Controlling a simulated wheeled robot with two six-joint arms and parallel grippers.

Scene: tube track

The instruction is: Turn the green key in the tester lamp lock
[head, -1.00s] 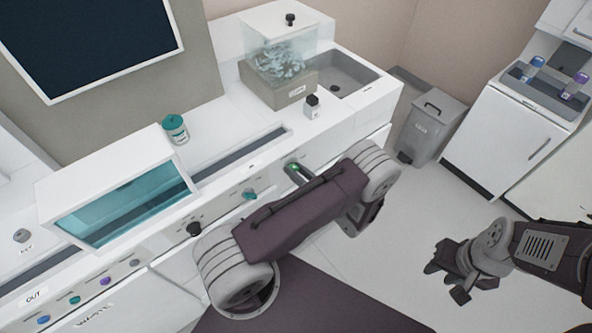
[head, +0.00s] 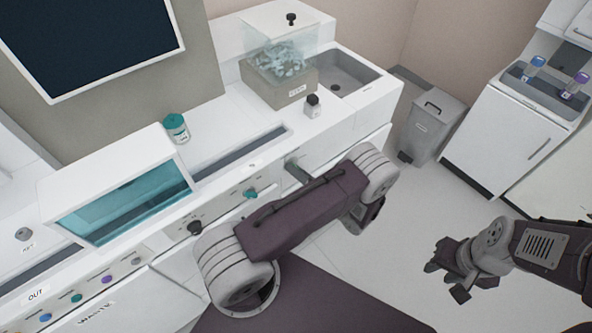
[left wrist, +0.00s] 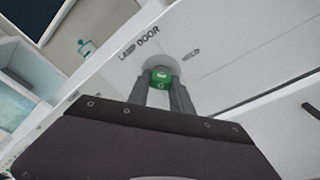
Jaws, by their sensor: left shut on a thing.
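The green key (left wrist: 161,76) sits in a round grey lock plate (left wrist: 153,62) on the white front panel in the left wrist view. The words LAMP DOOR and HELD are printed beside the plate. My left gripper (left wrist: 161,88) is shut on the green key, one finger on each side. In the head view my left gripper (head: 296,168) reaches the counter's front panel, and the key cannot be made out there. My right gripper (head: 447,280) is open and empty, out over the floor at the right.
A teal knob (head: 250,194) and a black knob (head: 195,228) stick out of the panel left of my left gripper. A small bottle (head: 313,106), a teal-lidded jar (head: 176,128) and a clear-topped bin (head: 283,80) stand on the counter.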

